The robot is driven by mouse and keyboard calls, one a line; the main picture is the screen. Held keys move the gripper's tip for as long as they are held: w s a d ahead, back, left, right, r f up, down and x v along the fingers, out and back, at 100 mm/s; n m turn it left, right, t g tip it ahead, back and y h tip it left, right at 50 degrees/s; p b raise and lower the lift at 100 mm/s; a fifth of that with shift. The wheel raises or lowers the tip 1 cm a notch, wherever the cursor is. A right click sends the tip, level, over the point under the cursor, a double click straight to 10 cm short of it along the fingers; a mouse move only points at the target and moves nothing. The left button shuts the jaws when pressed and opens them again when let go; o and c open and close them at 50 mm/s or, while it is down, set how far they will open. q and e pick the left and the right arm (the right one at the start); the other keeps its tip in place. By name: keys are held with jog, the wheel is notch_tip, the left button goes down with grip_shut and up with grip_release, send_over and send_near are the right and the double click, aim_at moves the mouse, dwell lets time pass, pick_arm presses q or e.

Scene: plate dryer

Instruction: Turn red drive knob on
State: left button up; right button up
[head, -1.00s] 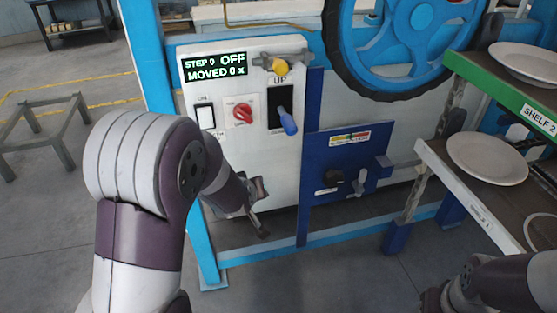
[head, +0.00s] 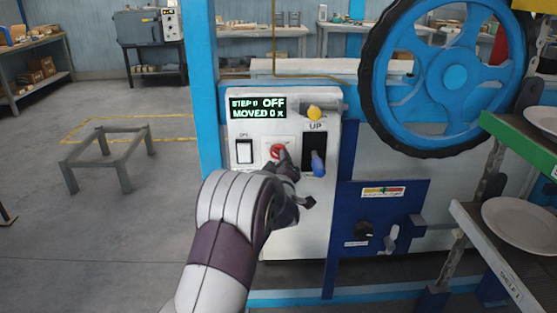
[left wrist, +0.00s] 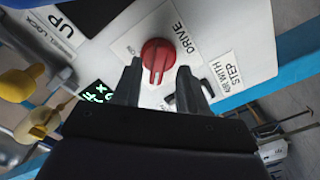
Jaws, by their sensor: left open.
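The red drive knob (head: 276,149) is on the white control panel (head: 244,190), and the gripper partly covers it in the head view. It is clear in the left wrist view (left wrist: 157,52), beside the DRIVE label. The panel's display (head: 257,107) reads STEP 0, OFF and MOVED 0 x. My left gripper (head: 285,160) is at the knob. In the left wrist view its open fingers (left wrist: 159,72) point at the knob, one tip on each side of its lower part; I cannot tell whether they touch it. My right gripper is out of view.
A white rocker switch (head: 244,151) is left of the knob. A blue-handled lever (head: 317,164) under UP and a yellow knob (head: 314,113) are close on the right. A large blue wheel (head: 455,78) and shelves with plates (head: 520,222) stand further right.

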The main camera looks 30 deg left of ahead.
pick_arm(q)
jog(key=shift+x, duration=0.9)
jog(key=shift+d+r, duration=0.1)
grip_shut()
